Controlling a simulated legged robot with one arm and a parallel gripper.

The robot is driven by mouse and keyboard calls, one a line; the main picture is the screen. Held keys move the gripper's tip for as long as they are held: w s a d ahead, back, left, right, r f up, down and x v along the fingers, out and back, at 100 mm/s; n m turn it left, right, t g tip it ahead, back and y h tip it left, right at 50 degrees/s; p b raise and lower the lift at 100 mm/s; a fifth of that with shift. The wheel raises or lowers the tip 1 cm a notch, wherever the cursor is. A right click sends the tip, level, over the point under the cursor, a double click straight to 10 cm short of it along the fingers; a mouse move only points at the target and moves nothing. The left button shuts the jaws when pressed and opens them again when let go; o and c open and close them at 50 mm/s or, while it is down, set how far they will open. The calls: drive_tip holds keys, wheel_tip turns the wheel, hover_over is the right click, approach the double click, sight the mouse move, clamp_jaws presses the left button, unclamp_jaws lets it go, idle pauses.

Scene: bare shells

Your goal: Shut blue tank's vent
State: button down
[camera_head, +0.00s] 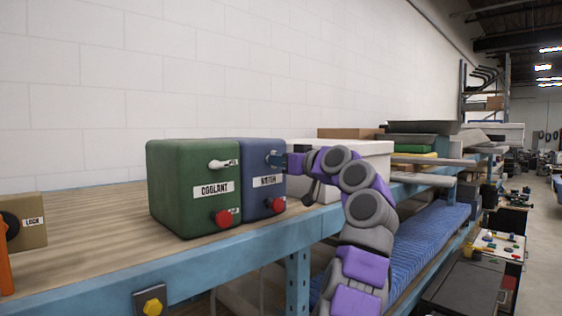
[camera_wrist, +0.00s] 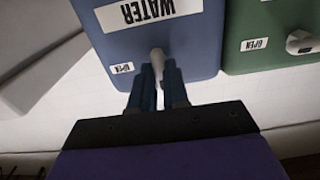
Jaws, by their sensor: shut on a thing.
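The blue tank (camera_head: 262,160) stands on the workbench with a white label, which reads WATER upside down in the wrist view. My gripper (camera_head: 275,160) reaches its upper front from the right. In the wrist view, my gripper (camera_wrist: 158,68) has its two blue fingers on either side of the tank's white vent lever (camera_wrist: 157,57) and is shut on it. The fingers hide part of the lever. A small OPEN label (camera_wrist: 122,68) sits beside the lever. In the head view, the lever is mostly hidden by my gripper.
A green COOLANT tank (camera_head: 180,185) stands close on the left with its own white lever (camera_head: 222,164). Red knobs (camera_head: 278,205) sit low on both tanks. A white box (camera_head: 345,160) stands right behind my arm. A tan LOCK box (camera_head: 28,222) is far left; bare benchtop lies between.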

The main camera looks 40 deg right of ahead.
drive_tip(key=shift+w+f, duration=0.1)
drive_tip(key=shift+f, duration=0.2)
drive_tip(key=c, duration=1.5)
unclamp_jaws()
drive_tip(key=shift+d, duration=0.1)
drive_tip(key=o, duration=0.4)
drive_tip(key=shift+w+d, duration=0.1)
drive_tip(key=shift+d, duration=0.1)
drive_tip(key=shift+r, duration=0.1)
drive_tip(key=shift+a, duration=0.1)
drive_tip(key=s+b, duration=0.1)
drive_tip(key=s, duration=0.4)
drive_tip(key=s+d+b, duration=0.1)
drive_tip(key=s+b, duration=0.1)
drive_tip(key=s, duration=0.4)
drive_tip(key=s+b, duration=0.1)
drive_tip(key=s, duration=0.5)
drive_tip(key=shift+d+b, duration=0.15)
drive_tip(key=shift+b, duration=0.15)
